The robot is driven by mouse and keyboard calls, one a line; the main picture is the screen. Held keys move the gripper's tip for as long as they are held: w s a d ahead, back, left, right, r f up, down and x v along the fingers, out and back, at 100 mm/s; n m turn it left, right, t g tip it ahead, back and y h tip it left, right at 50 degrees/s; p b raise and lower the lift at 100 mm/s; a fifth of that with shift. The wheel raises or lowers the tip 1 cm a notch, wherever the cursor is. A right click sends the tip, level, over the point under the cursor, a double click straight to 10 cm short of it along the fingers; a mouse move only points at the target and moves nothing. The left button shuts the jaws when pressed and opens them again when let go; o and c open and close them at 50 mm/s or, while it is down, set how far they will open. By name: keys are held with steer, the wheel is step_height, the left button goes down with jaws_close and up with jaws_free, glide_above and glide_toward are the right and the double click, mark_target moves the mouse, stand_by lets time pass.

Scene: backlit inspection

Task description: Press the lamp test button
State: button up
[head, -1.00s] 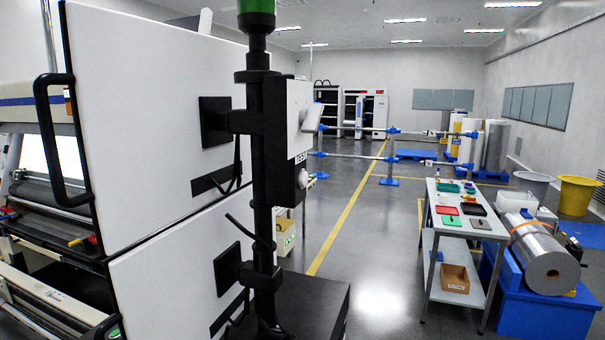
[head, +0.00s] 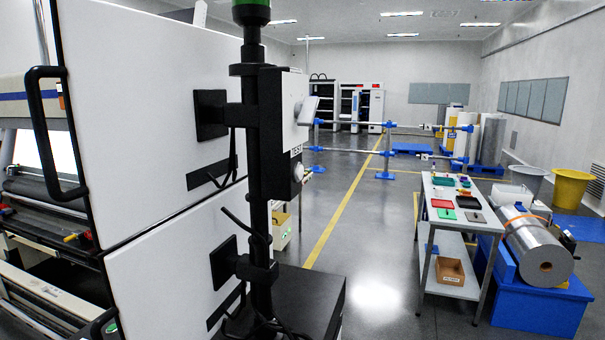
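A black box with a pale front panel (head: 297,86) is fixed to a dark upright pole (head: 259,215) left of centre. A label reading TEST (head: 296,151) is on the panel. Just below the label is a small pale round button (head: 298,172), seen nearly edge-on. A grey tilted plate (head: 308,110) sticks out above the label. A green lamp (head: 251,12) tops the pole, cut by the upper frame edge. My gripper is not in view, and nothing visible touches the button.
A large white cabinet (head: 140,120) with a black handle (head: 45,135) fills the left. A dark block (head: 312,295) stands at the pole's foot. A table with trays (head: 470,222) and a metal roll (head: 532,250) stand at right. Open floor (head: 370,270) lies between.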

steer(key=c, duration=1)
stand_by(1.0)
